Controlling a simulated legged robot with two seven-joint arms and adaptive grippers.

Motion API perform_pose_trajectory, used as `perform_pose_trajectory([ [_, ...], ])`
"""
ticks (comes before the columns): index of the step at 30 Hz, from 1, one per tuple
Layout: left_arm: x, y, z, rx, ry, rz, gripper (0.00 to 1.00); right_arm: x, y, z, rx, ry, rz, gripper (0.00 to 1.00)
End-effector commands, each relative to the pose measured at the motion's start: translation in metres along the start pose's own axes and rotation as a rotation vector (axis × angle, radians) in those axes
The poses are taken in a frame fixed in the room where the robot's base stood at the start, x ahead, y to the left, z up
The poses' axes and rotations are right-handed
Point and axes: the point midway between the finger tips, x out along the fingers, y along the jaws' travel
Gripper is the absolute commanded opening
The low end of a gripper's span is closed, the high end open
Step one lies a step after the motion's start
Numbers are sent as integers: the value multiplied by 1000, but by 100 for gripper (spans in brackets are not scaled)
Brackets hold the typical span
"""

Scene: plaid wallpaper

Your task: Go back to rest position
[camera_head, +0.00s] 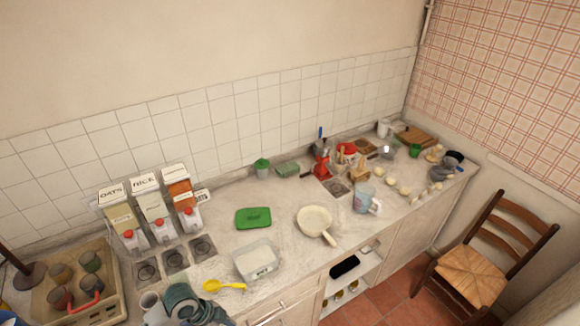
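Neither of my grippers can be made out in the head view, and no arm of mine is seen reaching over the counter (285,215). The task names no object.
A white pan (313,219), green lid (253,218), clear tub (256,261) and yellow spoon (224,286) lie on the counter. Three dispensers (152,217) and a crate (101,311) stand left. A teal item (186,303) sits at the front edge. A wooden chair (480,270) stands right.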

Motion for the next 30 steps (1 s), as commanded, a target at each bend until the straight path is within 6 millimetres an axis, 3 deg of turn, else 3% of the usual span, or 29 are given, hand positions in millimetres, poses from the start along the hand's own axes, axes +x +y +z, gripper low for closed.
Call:
perform_pose_trajectory([
  [4,35,21,-14,-184,28,-70,24,0,-1,4,-2,-7,-2,40],
  [8,58,40,-12,-438,42,-162,24,0,4,10,-5,-16,5,40],
  [14,71,72,17,-823,14,-292,24,-1,15,12,-5,-19,17,40],
  [23,68,130,74,-1280,-112,-455,24,-1,17,11,-5,-17,20,40],
  [30,143,120,102,-1291,-144,-441,24,6,0,7,0,-9,1,40],
])
